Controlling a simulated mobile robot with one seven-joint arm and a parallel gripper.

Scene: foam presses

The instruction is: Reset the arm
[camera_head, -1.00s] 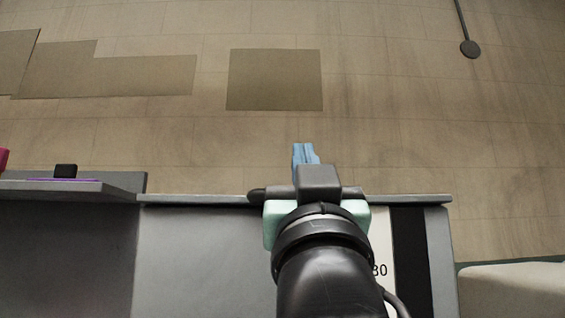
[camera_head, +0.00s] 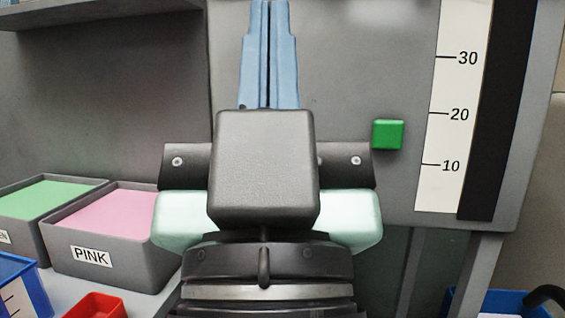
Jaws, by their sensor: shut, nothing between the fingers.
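My gripper (camera_head: 268,52) fills the middle of the head view. Its two blue fingers point up and lie side by side, shut with nothing between them. Behind it is a grey press panel (camera_head: 350,90). A green square button (camera_head: 388,134) sits on the panel to the right of my gripper, apart from it. A white scale (camera_head: 447,120) marked 10, 20 and 30 runs up the panel's right side. My gripper hides part of the panel.
At the left, a grey bin with green foam (camera_head: 48,198) stands beside a grey bin labelled PINK (camera_head: 120,215). In front are a blue container (camera_head: 22,285) and a red one (camera_head: 97,305). A shelf (camera_head: 90,10) crosses the upper left. A blue bin (camera_head: 500,303) shows at lower right.

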